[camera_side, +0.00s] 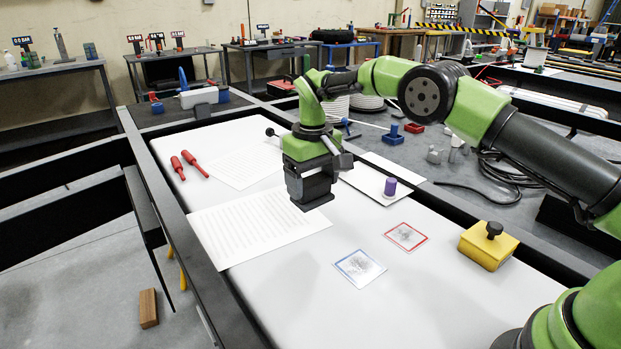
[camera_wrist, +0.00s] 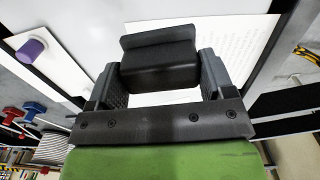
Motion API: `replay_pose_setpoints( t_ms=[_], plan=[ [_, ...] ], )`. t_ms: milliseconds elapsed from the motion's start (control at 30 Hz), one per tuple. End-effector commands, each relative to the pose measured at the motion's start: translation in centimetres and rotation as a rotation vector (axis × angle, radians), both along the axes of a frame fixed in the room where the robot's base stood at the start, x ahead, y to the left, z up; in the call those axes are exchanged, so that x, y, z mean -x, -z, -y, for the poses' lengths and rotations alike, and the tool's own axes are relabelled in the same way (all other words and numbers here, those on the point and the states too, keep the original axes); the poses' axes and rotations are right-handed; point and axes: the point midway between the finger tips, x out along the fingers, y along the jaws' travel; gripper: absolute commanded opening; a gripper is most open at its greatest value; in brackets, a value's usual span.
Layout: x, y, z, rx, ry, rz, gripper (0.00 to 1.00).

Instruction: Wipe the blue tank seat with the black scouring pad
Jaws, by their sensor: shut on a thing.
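The blue tank seat (camera_side: 359,268) is a blue-edged square lying flat on the white work surface, with grey smudges on it. My gripper (camera_side: 309,182) hangs above the surface, up and to the left of that square in the side view. In the wrist view my gripper (camera_wrist: 158,85) is shut on the black scouring pad (camera_wrist: 158,62), a dark block between the two fingers. The side view shows the pad (camera_side: 313,199) as a dark piece under the fingers. The blue seat does not show in the wrist view.
A smudged red-edged square (camera_side: 405,237) lies beside the blue one. A yellow block with a black knob (camera_side: 489,247) stands to the right. A purple-topped cylinder (camera_side: 389,188) stands on a white plate. Printed sheets (camera_side: 258,226) and red screwdrivers (camera_side: 190,164) lie left.

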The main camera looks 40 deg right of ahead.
Motion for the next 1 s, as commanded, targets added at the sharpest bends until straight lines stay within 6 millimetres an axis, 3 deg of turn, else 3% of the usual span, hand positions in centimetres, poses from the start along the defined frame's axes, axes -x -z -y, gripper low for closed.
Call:
replay_pose_setpoints(
  t_ms=[600, 1000],
  plan=[
    [7.5, 1.5, 2.4, -0.001, 0.003, 0.0, 0.56],
    [8.3, 3.1, 2.5, -0.003, 0.006, 0.0, 0.56]
  ],
)
